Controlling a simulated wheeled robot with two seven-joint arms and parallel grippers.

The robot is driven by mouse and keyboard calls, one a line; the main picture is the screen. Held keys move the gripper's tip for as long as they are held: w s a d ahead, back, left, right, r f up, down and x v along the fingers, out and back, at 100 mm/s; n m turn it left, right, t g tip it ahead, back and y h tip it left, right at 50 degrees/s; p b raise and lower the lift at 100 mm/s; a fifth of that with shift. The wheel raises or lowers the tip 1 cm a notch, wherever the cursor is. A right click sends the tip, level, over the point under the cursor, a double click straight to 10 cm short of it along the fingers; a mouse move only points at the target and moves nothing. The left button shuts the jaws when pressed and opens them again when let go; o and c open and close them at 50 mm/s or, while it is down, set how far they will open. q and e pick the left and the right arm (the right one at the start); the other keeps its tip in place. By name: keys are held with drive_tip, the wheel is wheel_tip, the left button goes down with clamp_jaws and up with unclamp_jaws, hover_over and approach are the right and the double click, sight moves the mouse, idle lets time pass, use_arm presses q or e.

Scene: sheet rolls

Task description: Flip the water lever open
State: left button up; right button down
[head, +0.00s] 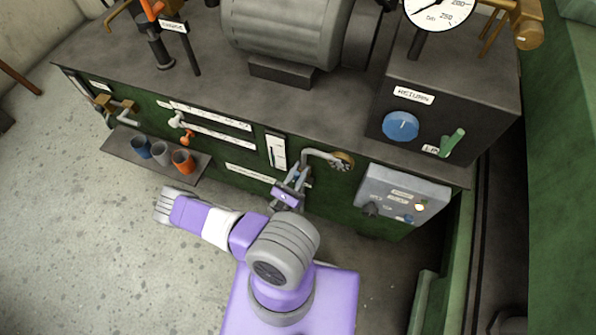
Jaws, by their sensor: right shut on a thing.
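A grey curved lever (322,155) sticks out from a brass fitting (343,161) on the front of the green machine. I take it to be the water lever; no label on it is readable. My right gripper (297,175) is at the lever's left end, below the worktop edge, and is shut on it. The fingers and the wrist hide the held end, so the exact grip is not clear. My left gripper is not in view.
A shelf (117,143) with several cups (182,160) juts out at the left, below small taps (178,120). A grey control box (402,196) sticks out close to the right of the lever. The speckled floor at the lower left is clear.

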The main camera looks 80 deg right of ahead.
drive_tip(key=c, duration=1.1)
unclamp_jaws()
drive_tip(key=shift+o, duration=0.2)
drive_tip(key=shift+f, duration=0.1)
drive_tip(key=v, duration=0.7)
drive_tip(key=shift+a, duration=0.3)
drive_tip(key=shift+w+f, duration=0.1)
drive_tip(key=shift+w, duration=0.05)
